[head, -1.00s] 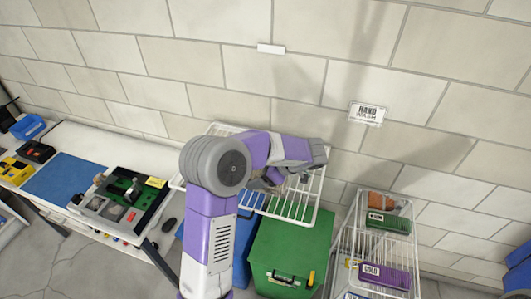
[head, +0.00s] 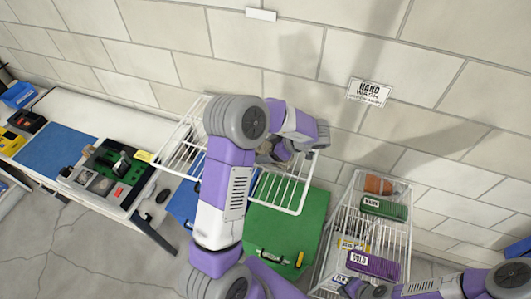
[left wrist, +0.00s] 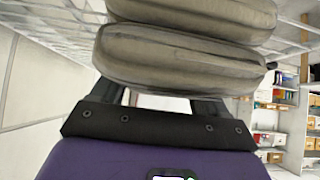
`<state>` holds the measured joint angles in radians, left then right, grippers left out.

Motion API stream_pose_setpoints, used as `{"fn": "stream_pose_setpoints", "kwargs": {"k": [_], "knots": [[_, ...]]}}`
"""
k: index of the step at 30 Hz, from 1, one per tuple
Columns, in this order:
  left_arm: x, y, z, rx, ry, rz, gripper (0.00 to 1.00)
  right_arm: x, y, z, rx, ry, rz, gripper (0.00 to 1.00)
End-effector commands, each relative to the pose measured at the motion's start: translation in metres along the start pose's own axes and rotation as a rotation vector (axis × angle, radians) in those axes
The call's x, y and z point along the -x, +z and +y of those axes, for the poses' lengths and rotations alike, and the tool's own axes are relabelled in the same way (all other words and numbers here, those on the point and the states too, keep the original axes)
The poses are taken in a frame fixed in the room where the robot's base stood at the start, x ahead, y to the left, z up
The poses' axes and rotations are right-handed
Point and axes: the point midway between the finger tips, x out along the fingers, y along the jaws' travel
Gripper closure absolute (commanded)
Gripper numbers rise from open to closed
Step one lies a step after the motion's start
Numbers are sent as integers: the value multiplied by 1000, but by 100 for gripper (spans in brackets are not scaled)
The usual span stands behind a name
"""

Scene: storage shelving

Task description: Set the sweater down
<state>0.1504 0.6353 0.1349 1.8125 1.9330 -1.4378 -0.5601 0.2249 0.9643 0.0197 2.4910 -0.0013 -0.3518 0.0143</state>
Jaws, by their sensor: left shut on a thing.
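The sweater (left wrist: 180,62) is a folded, grey-beige bundle of two thick rolls, seen large in the left wrist view. My left gripper (left wrist: 180,100) is shut on it, with dark fingers at its near side. In the head view my left gripper (head: 275,153) is over the white wire shelf (head: 290,203), and my own arm hides most of the sweater. I cannot tell whether the sweater touches the wires. My right gripper (head: 364,289) is at the lower right edge, in front of the smaller wire rack; its fingers are unclear.
A green bin (head: 309,248) and a blue bin (head: 184,204) stand below the shelf. The wire rack (head: 408,216) at right holds an orange item, a green box (head: 384,208) and a purple box (head: 373,265). A workbench (head: 105,132) stands at left, the wall behind.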

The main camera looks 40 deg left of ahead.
Motion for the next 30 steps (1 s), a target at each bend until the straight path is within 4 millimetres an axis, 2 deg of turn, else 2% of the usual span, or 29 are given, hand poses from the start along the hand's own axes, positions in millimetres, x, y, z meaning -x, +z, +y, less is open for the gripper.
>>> {"fn": "stream_pose_setpoints", "kwargs": {"k": [3, 14, 15, 19, 20, 30], "knots": [[-12, 13, 0, -2, -2, 2, 72, -2, 0, 1, 0, 0, 0, 100], [-15, 15, 0, 0, 0, 1, 72, 0, 0, 0, 0, 0, 0, 100], [-15, 16, 0, 0, 0, 0, 24, 0, 0, 0, 0, 0, 0, 100], [-15, 16, 0, 0, 0, 0, 4, -1, 0, 0, 0, 0, 0, 100], [-15, 16, 0, 0, 0, 0, 0, -1, 0, 0, 0, 0, 0, 100], [-10, 14, 0, 0, 2, 0, 0, -2, 0, 1, 0, 0, 0, 100]]}}
